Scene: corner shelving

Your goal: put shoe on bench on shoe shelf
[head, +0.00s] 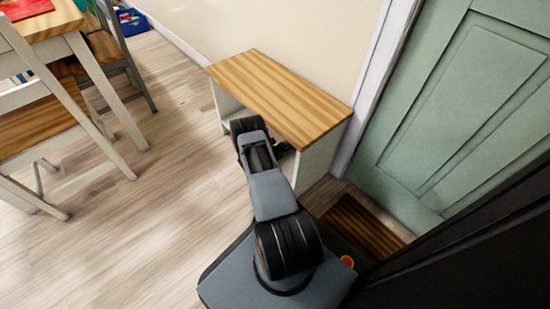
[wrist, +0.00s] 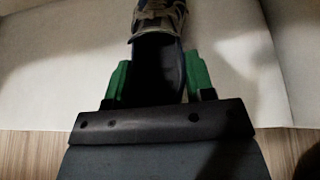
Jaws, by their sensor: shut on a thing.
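A shoe (wrist: 160,45) shows in the wrist view, its dark opening between the green fingers and its patterned laced part pointing away at the top. My gripper (wrist: 158,78) is shut on the shoe. A white surface (wrist: 50,75) lies behind or under the shoe; I cannot tell whether the shoe touches it. In the head view, a low bench (head: 280,95) with a wooden top and white sides stands against the wall. Its top is bare. My arm reaches to its open front, and my gripper and the shoe are hidden there.
A green door (head: 470,110) is at the right, with a brown slatted mat (head: 365,232) on the floor before it. A wooden table (head: 45,25) and chairs (head: 40,130) stand at the left. The wood floor between them and the bench is clear.

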